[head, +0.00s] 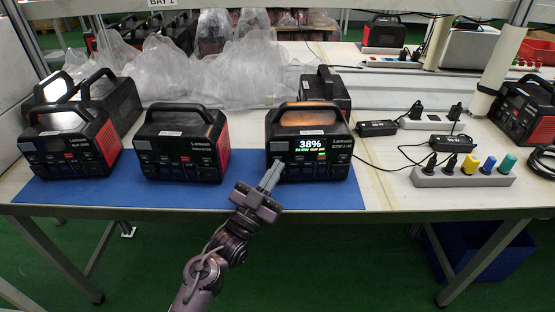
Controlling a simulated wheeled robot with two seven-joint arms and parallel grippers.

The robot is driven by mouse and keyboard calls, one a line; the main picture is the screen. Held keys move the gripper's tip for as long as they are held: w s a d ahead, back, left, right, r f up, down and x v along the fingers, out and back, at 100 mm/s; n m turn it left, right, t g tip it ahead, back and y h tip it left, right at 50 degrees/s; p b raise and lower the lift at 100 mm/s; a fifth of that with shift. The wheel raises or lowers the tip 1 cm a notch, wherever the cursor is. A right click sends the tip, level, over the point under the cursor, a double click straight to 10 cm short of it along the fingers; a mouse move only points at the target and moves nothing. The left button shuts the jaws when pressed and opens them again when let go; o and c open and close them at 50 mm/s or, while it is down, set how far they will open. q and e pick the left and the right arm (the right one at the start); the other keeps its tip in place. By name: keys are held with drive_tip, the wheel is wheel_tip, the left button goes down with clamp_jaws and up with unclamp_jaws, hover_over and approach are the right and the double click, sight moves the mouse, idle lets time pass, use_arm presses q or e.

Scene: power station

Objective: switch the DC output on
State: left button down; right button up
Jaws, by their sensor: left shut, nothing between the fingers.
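A black and red power station (309,140) with a lit display (310,146) reading 38% stands on the blue mat (320,198). The display also has smaller lines of text that I cannot read surely. Its front has small buttons and sockets, too small to tell which one is the DC output. My left gripper (271,174) is shut and empty. Its fingertips are at the lower left of this front panel; I cannot tell whether they touch it. They hide part of the panel there. My right gripper is not in view.
Two more power stations with dark displays (181,143) (70,140) stand to the left on the mat. A power strip (463,177) with several plugs and black adapters lies to the right. Plastic-wrapped units (225,55) stand behind. A shelf post (500,70) rises at the right.

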use_arm(q)
drive_tip(key=shift+w, duration=0.4)
drive_tip(key=shift+s, duration=0.1)
idle(0.3)
drive_tip(key=shift+s+p, duration=0.4)
drive_tip(key=shift+s, duration=0.4)
drive_tip(key=shift+s, duration=0.1)
drive_tip(key=shift+s+p, duration=0.3)
drive_tip(key=shift+p, duration=0.05)
drive_tip(key=shift+s+d+p, duration=0.15)
drive_tip(key=shift+s+p, duration=1.15)
drive_tip(key=shift+s, duration=1.3)
